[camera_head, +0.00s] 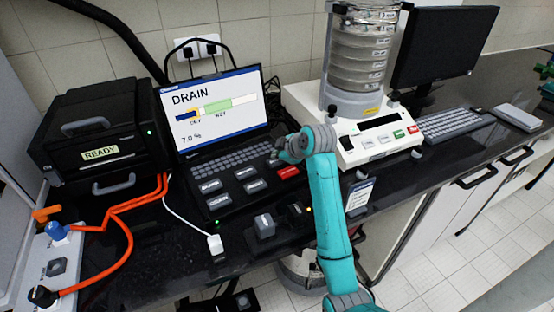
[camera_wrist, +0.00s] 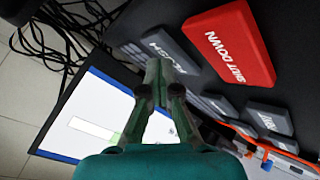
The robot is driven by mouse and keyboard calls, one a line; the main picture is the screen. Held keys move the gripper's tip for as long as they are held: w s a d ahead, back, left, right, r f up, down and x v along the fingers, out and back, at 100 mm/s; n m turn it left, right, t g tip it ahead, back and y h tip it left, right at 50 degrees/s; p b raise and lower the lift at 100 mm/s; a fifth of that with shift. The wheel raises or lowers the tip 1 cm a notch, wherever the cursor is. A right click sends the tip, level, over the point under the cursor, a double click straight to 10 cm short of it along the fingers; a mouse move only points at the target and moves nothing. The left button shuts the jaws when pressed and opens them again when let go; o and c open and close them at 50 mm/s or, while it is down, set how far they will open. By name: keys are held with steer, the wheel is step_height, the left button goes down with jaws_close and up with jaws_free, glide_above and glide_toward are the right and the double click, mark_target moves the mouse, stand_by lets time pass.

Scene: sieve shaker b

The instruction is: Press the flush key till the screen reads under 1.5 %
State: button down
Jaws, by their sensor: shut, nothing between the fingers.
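The screen (camera_head: 210,108) reads DRAIN and 7.0 %, with a bar marked DRY and WET; it also shows at an angle in the wrist view (camera_wrist: 95,110). The grey flush key (camera_wrist: 168,45) is partly covered by my fingertips in the wrist view. I cannot make it out in the head view, where my gripper (camera_head: 284,155) is above the far right of the key panel. My gripper (camera_wrist: 165,72) is shut and empty, its tips over the flush key. Whether they touch it is not clear.
The red SHUT DOWN key (camera_head: 288,173) lies close beside the flush key. Several other grey keys (camera_head: 219,201) sit to the left. The sieve shaker (camera_head: 355,120) stands right of the console. A black box reading READY (camera_head: 100,153) and orange cables (camera_head: 125,235) are at left.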

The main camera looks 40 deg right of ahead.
stand_by(0.4)
steer(key=shift+r, duration=0.85)
steer(key=shift+r, duration=2.5)
